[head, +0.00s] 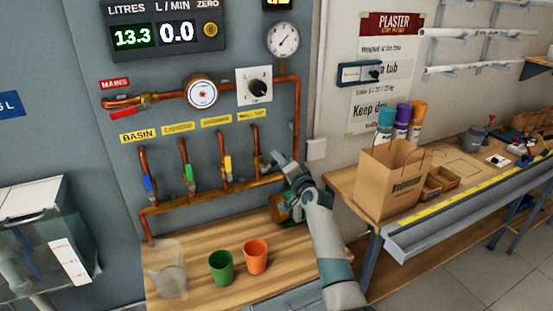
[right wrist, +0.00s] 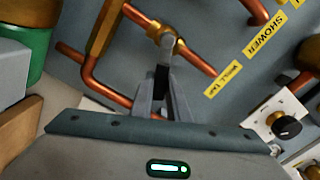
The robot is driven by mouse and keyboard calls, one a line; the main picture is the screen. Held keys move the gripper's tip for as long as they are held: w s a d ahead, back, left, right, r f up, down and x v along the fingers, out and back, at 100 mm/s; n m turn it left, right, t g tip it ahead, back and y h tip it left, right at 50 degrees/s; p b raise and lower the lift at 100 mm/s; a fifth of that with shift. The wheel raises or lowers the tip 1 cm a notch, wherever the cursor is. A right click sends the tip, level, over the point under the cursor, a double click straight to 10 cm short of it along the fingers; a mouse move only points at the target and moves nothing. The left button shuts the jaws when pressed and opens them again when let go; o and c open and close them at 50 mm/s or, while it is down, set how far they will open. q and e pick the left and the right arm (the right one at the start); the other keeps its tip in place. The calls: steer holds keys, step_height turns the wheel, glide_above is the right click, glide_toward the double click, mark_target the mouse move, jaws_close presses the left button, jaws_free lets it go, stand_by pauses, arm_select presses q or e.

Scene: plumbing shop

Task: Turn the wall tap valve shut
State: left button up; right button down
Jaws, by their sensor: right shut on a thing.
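The wall tap valve is a brass body (right wrist: 160,28) with a pale grey lever (right wrist: 169,44) on a copper pipe, below the yellow WALL TAP label (right wrist: 223,79). In the head view the label (head: 251,114) sits above its pipe (head: 256,137), and my right gripper (head: 273,163) covers most of the valve. In the right wrist view the fingers (right wrist: 164,78) are shut on the lever's end. The lever's exact angle to the pipe is hard to judge. My left gripper is out of view.
Blue (head: 149,184), green (head: 188,174) and yellow (head: 228,166) valve levers stand left of it. The display (head: 158,36) reads 13.3 litres and 0.0 L/min. Green (head: 221,267) and orange (head: 256,256) cups and a clear jug (head: 167,268) stand on the bench below.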

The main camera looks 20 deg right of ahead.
steer(key=m, duration=0.1)
steer(key=f+m, duration=0.1)
steer(key=shift+d+f+m, duration=0.2)
steer(key=shift+d+m, duration=0.1)
steer(key=shift+m, duration=0.1)
steer(key=shift+f+m, duration=0.65)
steer(key=shift+m, duration=0.65)
steer(key=c, duration=1.7)
jaws_free()
steer(key=shift+f, duration=0.1)
steer(key=shift+s, duration=0.1)
steer(key=s+b, duration=0.1)
steer(key=s, duration=0.4)
steer(key=s+b, duration=0.1)
steer(key=s, duration=0.5)
steer(key=s+b, duration=0.1)
steer(key=s, duration=0.5)
steer(key=shift+s+d, duration=0.1)
steer(key=shift+d, duration=0.25)
